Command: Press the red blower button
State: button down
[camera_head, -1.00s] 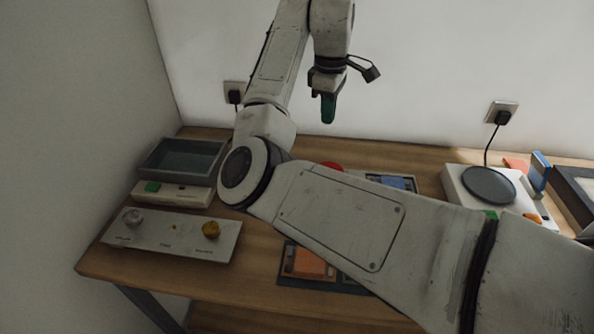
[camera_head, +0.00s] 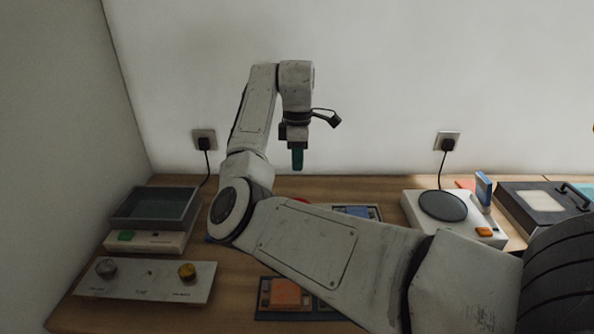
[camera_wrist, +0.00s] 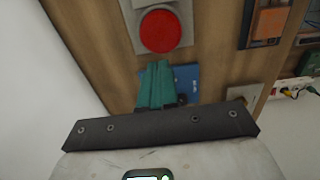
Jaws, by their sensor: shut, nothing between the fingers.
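The red button (camera_wrist: 160,31) is round and sits on a light grey plate (camera_wrist: 184,10) in the wrist view, at the top middle. In the head view only a thin red sliver of it (camera_head: 301,200) shows behind my forearm. My gripper (camera_head: 297,160) points down above the back of the table, with green fingers together and nothing between them. In the wrist view the fingertips (camera_wrist: 155,66) appear just below the red button in the picture. I cannot tell the height gap between them.
A blue item (camera_wrist: 184,78) lies under the fingers. A panel with knobs (camera_head: 145,282) and a grey tray (camera_head: 155,207) stand at left. A white device with a dark round plate (camera_head: 442,206) and a dark case (camera_head: 545,207) stand at right. The wall is close behind.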

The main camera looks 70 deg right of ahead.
notch_tip(320, 180, down, 12)
jog(key=shift+f, duration=0.1)
dwell(0.4)
jog(key=shift+p, duration=0.4)
jog(key=shift+s+d+f+p, duration=0.1)
jog(key=shift+f+p, duration=0.2)
jog(key=shift+p, duration=0.55)
jog(key=shift+f+p, duration=0.3)
jog(key=shift+f, duration=0.45)
jog(key=shift+a, duration=0.2)
jog(key=shift+r+p, duration=0.45)
jog(key=shift+p, duration=0.15)
notch_tip(320, 180, up, 14)
jog(key=p, duration=0.2)
jog(key=shift+d+f, duration=0.15)
jog(key=shift+f, duration=0.05)
